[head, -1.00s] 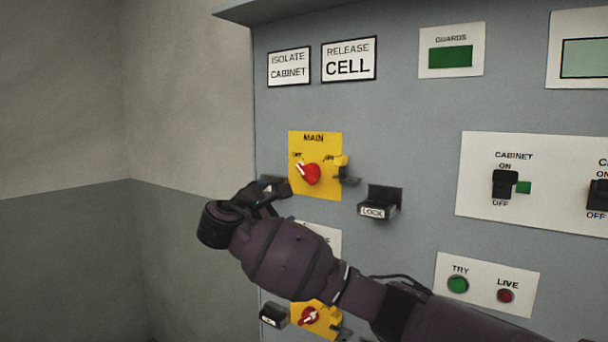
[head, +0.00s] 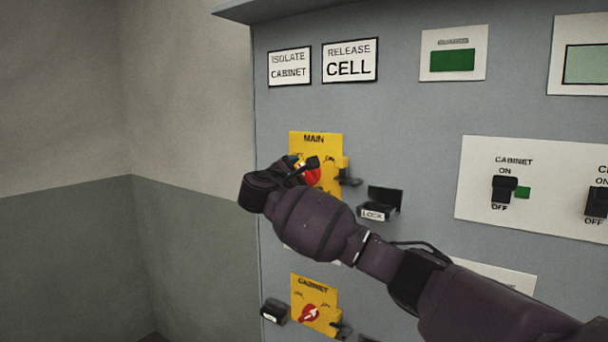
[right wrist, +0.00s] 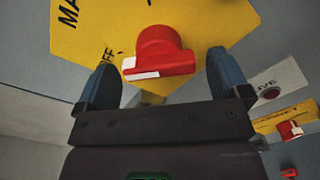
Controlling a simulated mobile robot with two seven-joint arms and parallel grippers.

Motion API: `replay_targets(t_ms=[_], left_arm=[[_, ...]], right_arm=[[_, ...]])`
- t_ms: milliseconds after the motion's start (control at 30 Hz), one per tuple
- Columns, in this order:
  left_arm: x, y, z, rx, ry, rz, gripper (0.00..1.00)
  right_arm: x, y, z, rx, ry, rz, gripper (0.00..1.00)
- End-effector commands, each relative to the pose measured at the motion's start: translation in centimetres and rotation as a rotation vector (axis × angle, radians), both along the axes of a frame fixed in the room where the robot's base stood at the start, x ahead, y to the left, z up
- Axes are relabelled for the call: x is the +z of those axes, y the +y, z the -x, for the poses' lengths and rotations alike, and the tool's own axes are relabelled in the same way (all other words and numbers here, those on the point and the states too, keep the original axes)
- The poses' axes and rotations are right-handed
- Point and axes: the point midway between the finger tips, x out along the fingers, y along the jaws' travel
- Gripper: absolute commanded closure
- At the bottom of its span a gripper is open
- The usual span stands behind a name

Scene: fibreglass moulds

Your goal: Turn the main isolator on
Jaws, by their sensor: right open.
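The main isolator is a yellow plate (head: 331,187) marked MAIN with a red rotary knob (head: 313,175), on the grey cabinet front. My right gripper (head: 306,164) is in front of the knob and hides part of it and the plate's lower left. In the right wrist view the red knob (right wrist: 160,52) with its white pointer mark stands between my two open blue-grey fingertips (right wrist: 164,72), with a gap on each side. The pointer mark is toward the OFF lettering. My left gripper is not in view.
A LOCK holder (head: 375,211) sticks out to the right of the main plate. Below is a yellow CABINET isolator (head: 317,295) with a red knob, a black holder (head: 274,311) beside it. A white panel (head: 480,165) with black switches is at right.

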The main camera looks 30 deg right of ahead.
Motion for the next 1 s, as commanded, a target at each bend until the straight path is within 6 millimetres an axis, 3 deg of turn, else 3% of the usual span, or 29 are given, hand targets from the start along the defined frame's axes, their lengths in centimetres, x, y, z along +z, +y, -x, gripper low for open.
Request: replay_targets(t_ms=[400, 733, 1000], left_arm=[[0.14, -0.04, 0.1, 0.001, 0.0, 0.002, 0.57], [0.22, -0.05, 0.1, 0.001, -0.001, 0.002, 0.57], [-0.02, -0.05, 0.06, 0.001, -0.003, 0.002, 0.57]], right_arm=[[-0.04, -0.69, -0.29, 0.001, 0.0, 0.0, 0.06], [-0.04, -0.67, -0.28, 0.001, 0.0, 0.0, 0.55], [-0.12, -0.65, -0.28, 0.001, -0.024, -0.011, 0.55]])
